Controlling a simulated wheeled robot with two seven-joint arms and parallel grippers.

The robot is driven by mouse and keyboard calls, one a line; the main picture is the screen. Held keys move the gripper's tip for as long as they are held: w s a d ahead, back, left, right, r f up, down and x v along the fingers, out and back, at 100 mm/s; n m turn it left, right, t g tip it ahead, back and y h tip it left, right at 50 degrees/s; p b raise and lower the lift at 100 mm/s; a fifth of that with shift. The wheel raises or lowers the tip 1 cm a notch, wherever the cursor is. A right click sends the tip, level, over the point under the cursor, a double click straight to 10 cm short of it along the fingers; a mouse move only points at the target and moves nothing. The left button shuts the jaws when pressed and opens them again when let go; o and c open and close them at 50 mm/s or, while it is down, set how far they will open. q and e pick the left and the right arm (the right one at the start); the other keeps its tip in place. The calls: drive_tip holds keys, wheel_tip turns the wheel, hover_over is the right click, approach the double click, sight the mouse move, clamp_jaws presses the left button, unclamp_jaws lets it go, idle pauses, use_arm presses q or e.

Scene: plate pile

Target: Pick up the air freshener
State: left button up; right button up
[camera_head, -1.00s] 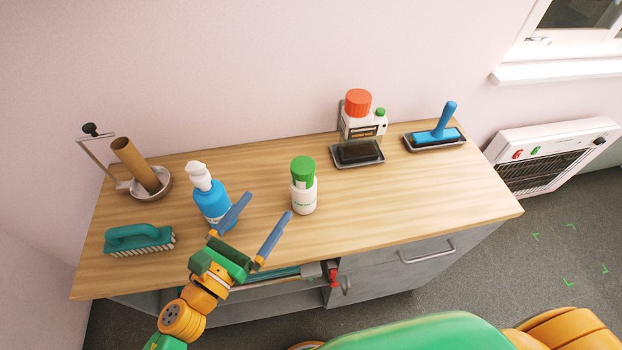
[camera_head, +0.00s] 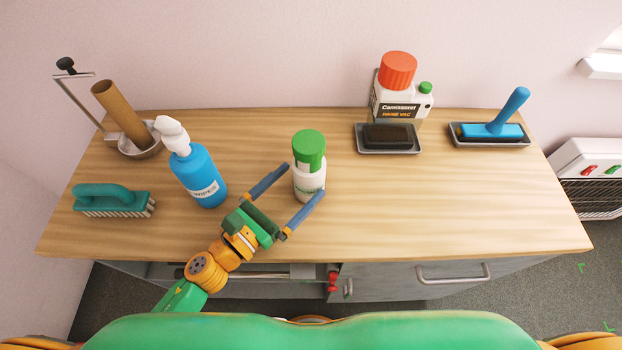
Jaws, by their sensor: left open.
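The air freshener (camera_head: 309,165) is a white can with a green cap, standing upright on the wooden counter. My left gripper (camera_head: 301,181) is open, its two blue fingers pointing toward the can. One fingertip is near the can's left side, and the other overlaps its lower right side in the picture. I cannot tell whether either finger touches it. My right gripper is not in view.
A blue pump bottle (camera_head: 199,178) stands left of the gripper, with a teal brush (camera_head: 113,201) farther left. A red-capped bottle (camera_head: 397,88) and a tray with a dark block (camera_head: 388,139) are behind right. The counter (camera_head: 440,210) front right is clear.

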sight(321, 166)
use_arm(q)
drive_tip(key=p+x, duration=0.1)
drive_tip(key=x, duration=0.2)
drive_tip(key=p+x, duration=0.1)
drive_tip(key=x, duration=0.2)
drive_tip(key=shift+d, duration=0.45)
drive_tip(key=shift+w+d, duration=0.2)
drive_tip(key=shift+w, duration=0.05)
drive_tip(key=shift+s+a, duration=0.1)
drive_tip(key=c, duration=1.5)
